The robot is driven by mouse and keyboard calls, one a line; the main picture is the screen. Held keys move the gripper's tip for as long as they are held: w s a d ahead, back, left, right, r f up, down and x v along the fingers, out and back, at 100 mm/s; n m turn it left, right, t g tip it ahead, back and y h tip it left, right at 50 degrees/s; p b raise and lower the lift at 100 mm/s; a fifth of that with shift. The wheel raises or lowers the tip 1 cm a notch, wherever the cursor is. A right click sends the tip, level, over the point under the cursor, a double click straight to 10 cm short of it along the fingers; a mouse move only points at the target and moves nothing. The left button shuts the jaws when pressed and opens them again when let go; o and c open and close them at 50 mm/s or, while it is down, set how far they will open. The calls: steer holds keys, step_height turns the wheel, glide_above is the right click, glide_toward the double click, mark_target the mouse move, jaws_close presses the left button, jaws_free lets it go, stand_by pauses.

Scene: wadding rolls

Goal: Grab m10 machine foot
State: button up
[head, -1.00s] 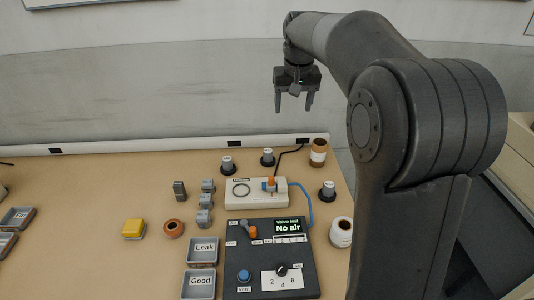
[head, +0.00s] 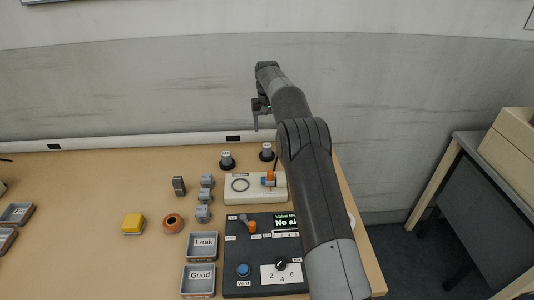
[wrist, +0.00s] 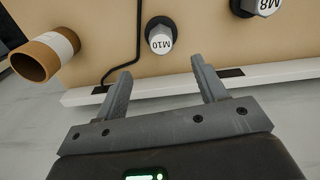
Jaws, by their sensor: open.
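The M10 machine foot (wrist: 160,38) is a grey-white hexagonal cap on a black round base, its label upside down in the wrist view. In the head view it is the foot (head: 267,153) at the back edge of the table, behind the white fixture. My gripper (wrist: 161,70) is open and empty; in the head view it (head: 261,112) hangs above and behind this foot, near the wall. In the wrist view the foot lies beyond the fingertips, between their lines, apart from both. The arm hides part of the table's right side in the head view.
The M8 foot (wrist: 264,6) stands beside it, left in the head view (head: 227,160). A brown roll with a white band (wrist: 45,56) is on the other side. A black cable (wrist: 136,50) runs close by the M10 foot. A white rail (head: 150,144) edges the table.

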mark_target(267, 146)
step_height(267, 146, down, 11)
steer(key=shift+a+f, duration=0.1)
steer(key=shift+f, duration=0.1)
steer(key=c, duration=1.1)
steer(key=shift+r, duration=0.1)
steer(key=shift+c, duration=0.2)
